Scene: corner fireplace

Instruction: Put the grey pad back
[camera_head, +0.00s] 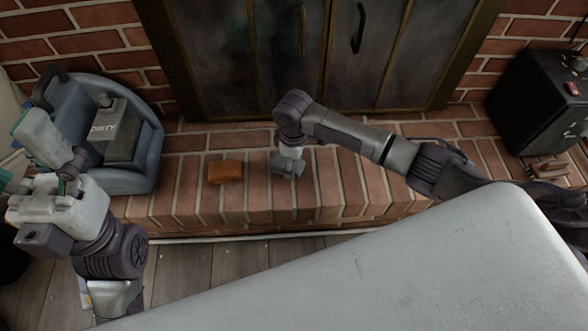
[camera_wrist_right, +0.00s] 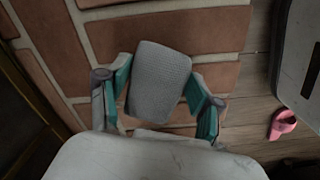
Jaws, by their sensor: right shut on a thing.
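The grey pad (camera_wrist_right: 158,85) is a rounded, woven-looking block. In the right wrist view it sits between the teal-lined fingers of my right gripper (camera_wrist_right: 160,100), which is shut on it. In the head view my right gripper (camera_head: 290,166) points down over the brick hearth, and the pad (camera_head: 280,165) is partly hidden by it. I cannot tell whether the pad touches the bricks. My left gripper (camera_head: 62,180) is at the left, in front of the blue-grey container; its finger opening is unclear.
An orange-brown block (camera_head: 225,172) lies on the brick hearth (camera_head: 335,200) left of the pad. A blue-grey container (camera_head: 145,160) with a dark box (camera_head: 112,135) stands at the left. A black case (camera_head: 535,95) stands at the right. Dark fireplace doors (camera_head: 285,60) rise behind.

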